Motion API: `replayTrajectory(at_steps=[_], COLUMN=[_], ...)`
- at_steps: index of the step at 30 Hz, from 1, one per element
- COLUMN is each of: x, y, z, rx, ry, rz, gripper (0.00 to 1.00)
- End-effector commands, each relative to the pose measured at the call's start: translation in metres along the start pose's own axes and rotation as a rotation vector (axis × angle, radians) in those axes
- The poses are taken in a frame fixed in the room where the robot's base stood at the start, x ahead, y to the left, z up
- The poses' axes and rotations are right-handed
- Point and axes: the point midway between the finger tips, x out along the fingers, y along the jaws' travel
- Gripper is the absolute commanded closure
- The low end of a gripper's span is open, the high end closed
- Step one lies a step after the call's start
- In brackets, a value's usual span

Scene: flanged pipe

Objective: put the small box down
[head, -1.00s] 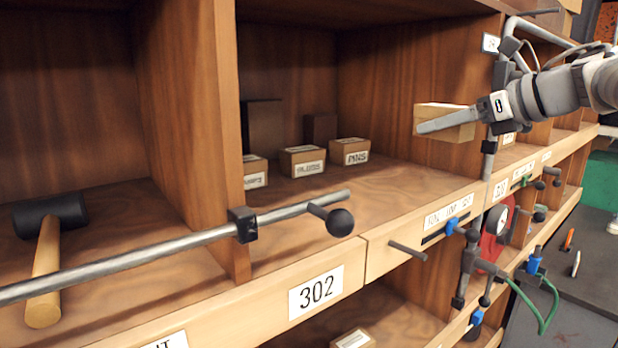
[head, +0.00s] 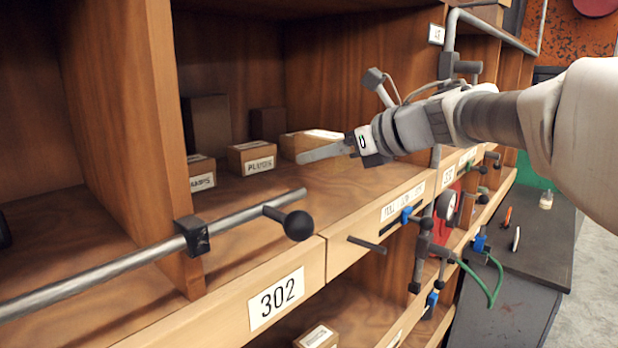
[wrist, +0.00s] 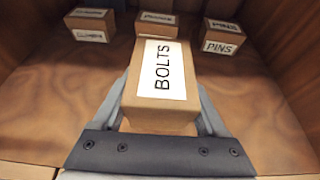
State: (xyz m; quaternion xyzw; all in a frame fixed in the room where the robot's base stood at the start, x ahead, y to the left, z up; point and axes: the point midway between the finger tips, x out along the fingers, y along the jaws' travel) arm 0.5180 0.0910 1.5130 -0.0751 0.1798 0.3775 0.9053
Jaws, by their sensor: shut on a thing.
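The small box (wrist: 160,82) is light brown cardboard with a white label reading BOLTS. In the wrist view my gripper (wrist: 162,100) is shut on it, one finger along each side. In the head view the box (head: 296,142) shows behind the near finger of my gripper (head: 318,152), inside the shelf bay. I cannot tell whether its underside touches the shelf board (head: 290,200). In the wrist view, three similar boxes stand farther back: one at left (wrist: 91,25), one in the middle (wrist: 157,22), partly hidden by the held box, and PINS (wrist: 222,36) at right.
Wooden dividers (head: 140,130) bound the bay. Dark blocks (head: 207,122) stand at the back. Bare shelf lies in front of the boxes.

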Motion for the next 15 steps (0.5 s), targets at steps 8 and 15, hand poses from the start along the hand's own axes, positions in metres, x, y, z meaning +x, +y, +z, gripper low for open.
replayTrajectory(at_steps=[8, 15], x=[0.013, 0.022], y=[0.01, 0.01], z=[-0.019, -0.041], rx=[0.003, 0.0], ry=[0.001, -0.002], rz=[0.0, -0.002], gripper=[1.0, 1.0])
